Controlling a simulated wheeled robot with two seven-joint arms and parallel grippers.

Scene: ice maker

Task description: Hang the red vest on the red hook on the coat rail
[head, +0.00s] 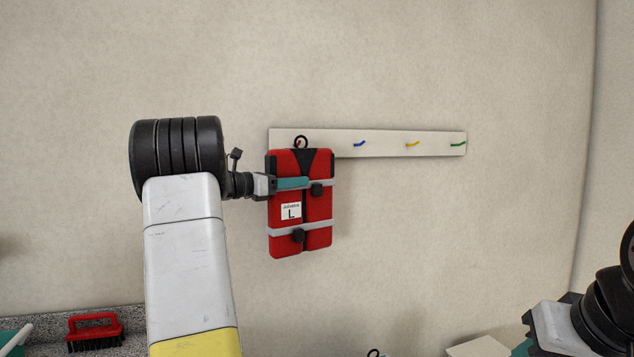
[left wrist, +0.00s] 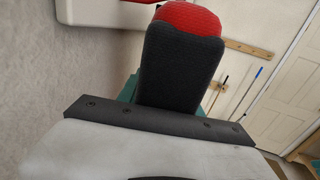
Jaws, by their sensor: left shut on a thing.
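The red vest (head: 317,238) has black shoulder panels, grey straps and a white label marked L. It is upright in front of the left end of the white coat rail (head: 385,144). Its black loop (head: 301,141) overlaps the rail there; I cannot tell whether it is around a hook. The red hook is not clearly visible, apparently behind the loop. My left gripper (head: 293,183) is shut on the vest's upper part, coming from the left. In the left wrist view a red and black part of the vest (left wrist: 181,65) fills the jaws. My right gripper (head: 523,347) is partly visible at bottom right.
Blue (head: 360,143), yellow (head: 412,144) and green (head: 458,143) hooks on the rail are empty. A red brush (head: 95,327) sits on a speckled counter at lower left. Another black loop (head: 374,352) shows at the bottom edge. The wall around the vest is clear.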

